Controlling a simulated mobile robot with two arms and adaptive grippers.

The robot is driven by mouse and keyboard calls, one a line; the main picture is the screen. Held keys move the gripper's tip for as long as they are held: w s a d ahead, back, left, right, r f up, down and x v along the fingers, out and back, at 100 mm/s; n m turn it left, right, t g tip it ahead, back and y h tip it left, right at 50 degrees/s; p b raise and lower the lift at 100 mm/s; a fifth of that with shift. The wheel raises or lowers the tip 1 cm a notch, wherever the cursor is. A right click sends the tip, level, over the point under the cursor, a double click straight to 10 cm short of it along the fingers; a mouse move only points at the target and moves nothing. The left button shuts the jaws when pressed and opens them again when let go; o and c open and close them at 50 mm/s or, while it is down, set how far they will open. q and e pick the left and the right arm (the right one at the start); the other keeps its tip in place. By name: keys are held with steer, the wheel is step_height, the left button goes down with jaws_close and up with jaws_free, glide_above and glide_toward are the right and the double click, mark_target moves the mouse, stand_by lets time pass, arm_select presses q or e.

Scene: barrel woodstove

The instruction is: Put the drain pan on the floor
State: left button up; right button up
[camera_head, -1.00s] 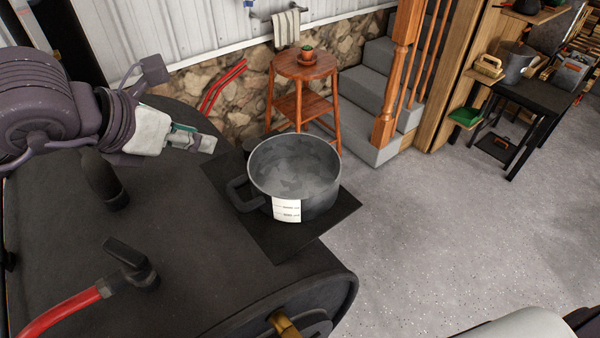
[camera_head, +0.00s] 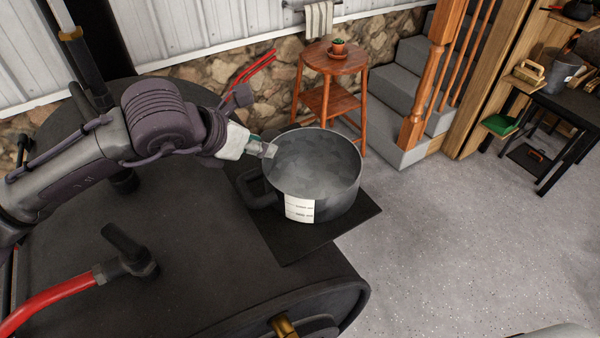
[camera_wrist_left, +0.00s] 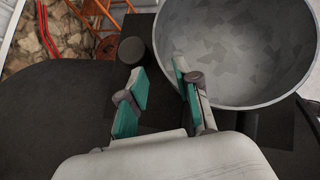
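The drain pan, a round grey pot (camera_head: 330,195) with a white label, stands upright on a dark square plate (camera_head: 290,245) on top of the black barrel stove. A dark loop handle (camera_head: 262,190) shows on its left side. My left gripper (camera_head: 268,150) is at the pot's left rear rim, seen from the side. In the left wrist view its teal-padded fingers (camera_wrist_left: 160,80) are apart with nothing between them. The right finger overlaps the pot's rim (camera_wrist_left: 170,60); I cannot tell whether they touch. My right gripper is not in view.
A dark upright cylinder (camera_wrist_left: 132,50) stands near the left fingertip. A valve with a red hose (camera_head: 125,260) is on the stove. A wooden stool (camera_head: 335,60) with a small potted plant stands behind the pot. Open grey floor (camera_head: 450,240) lies to the right.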

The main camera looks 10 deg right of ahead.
mark_target(276, 165)
arm_select(q)
steer(key=p+x, duration=0.2)
steer(key=x, duration=0.3)
steer(key=shift+w+d+f, duration=0.2)
steer(key=shift+w+f, duration=0.05)
steer(key=shift+f, duration=0.1)
jaws_close()
steer(key=shift+r, duration=0.1)
